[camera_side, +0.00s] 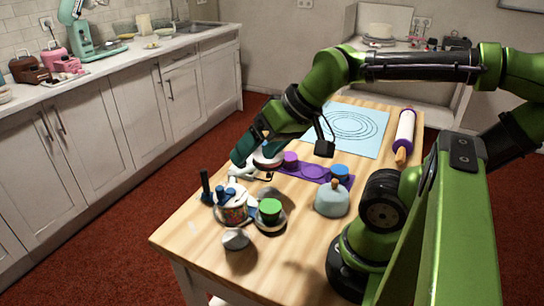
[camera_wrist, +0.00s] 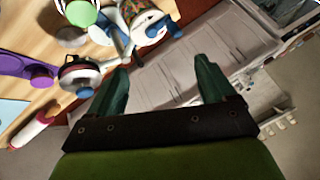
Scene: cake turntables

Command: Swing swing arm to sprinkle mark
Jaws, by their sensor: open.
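My gripper (camera_side: 240,158) is open and empty, tilted down over the far left table edge. In the wrist view its two teal fingers (camera_wrist: 162,78) stand apart with nothing held between them. A round turntable (camera_wrist: 80,76) with red, silver and a blue knob lies left of the fingers. A pale bar beside it reaches towards the left finger; whether they touch is unclear. In the side view this turntable (camera_side: 268,157) is partly behind my gripper. A patterned turntable (camera_side: 233,207) with blue parts stands nearer; it also shows in the wrist view (camera_wrist: 150,18). I cannot make out a sprinkle mark.
A green-topped stand (camera_side: 270,214), a silver cup (camera_side: 236,240) and a pale blue dome (camera_side: 332,199) stand close by. A purple tray (camera_side: 314,173) lies behind them. A blue mat (camera_side: 360,128) and rolling pin (camera_side: 404,134) lie farther back.

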